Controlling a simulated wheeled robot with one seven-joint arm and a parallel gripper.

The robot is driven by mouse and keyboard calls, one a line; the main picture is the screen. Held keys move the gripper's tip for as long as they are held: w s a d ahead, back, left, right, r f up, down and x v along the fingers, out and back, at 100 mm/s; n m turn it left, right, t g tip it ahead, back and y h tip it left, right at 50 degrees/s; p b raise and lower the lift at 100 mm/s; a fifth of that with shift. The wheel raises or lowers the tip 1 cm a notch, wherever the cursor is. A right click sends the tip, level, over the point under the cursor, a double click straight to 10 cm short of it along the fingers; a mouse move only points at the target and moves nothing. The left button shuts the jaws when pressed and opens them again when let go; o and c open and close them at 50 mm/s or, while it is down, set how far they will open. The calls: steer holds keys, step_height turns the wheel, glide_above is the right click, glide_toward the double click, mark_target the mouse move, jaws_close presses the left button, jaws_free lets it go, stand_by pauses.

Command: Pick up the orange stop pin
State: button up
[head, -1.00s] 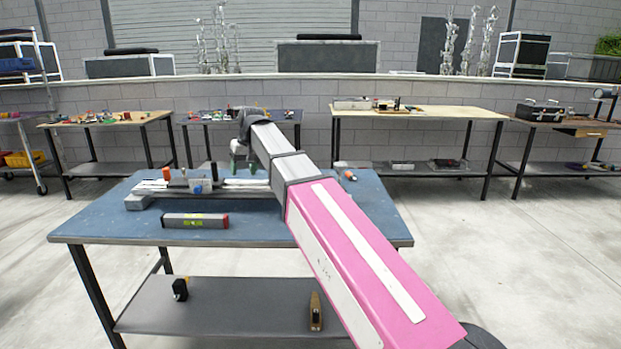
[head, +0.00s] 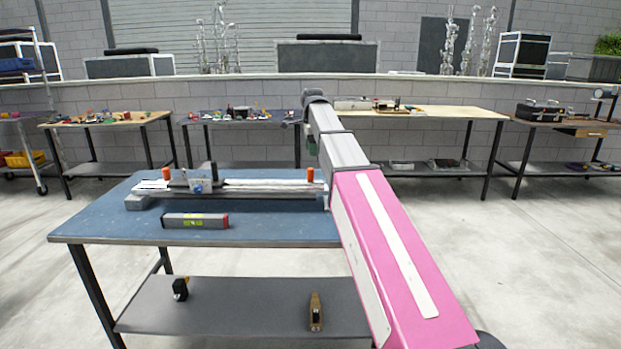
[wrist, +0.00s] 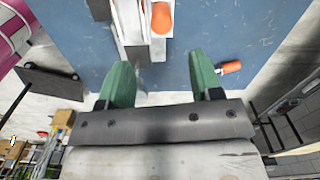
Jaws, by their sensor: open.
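An orange-handled pin (wrist: 230,67) lies loose on the blue tabletop, right of my right finger in the wrist view; a short pale end shows on its left. In the head view my arm hides it. An upright orange piece (head: 310,175) stands at the rail's right end; it also shows at the top of the wrist view (wrist: 162,18). Another orange piece (head: 166,173) stands at the rail's left end. My gripper (wrist: 160,78) has two green fingers, spread apart and empty, above the table. I cannot tell which orange piece is the stop pin.
The long silver rail (head: 262,184) lies along the back of the blue table (head: 120,222). A spirit level (head: 196,220) lies in front of it. The lower shelf (head: 245,300) holds a few small items. Other workbenches stand behind, with open floor between.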

glide_above(310, 181)
steer(key=d, duration=0.1)
steer(key=f, duration=0.3)
steer(key=w+f, duration=0.1)
steer(key=f, duration=0.1)
steer(key=shift+f, duration=0.1)
steer(key=shift+w+a+f, duration=0.1)
steer(key=shift+a+f, duration=0.1)
steer(key=shift+f, duration=1.15)
steer(key=shift+a+f, duration=0.15)
steer(key=shift+f, duration=1.2)
jaws_close()
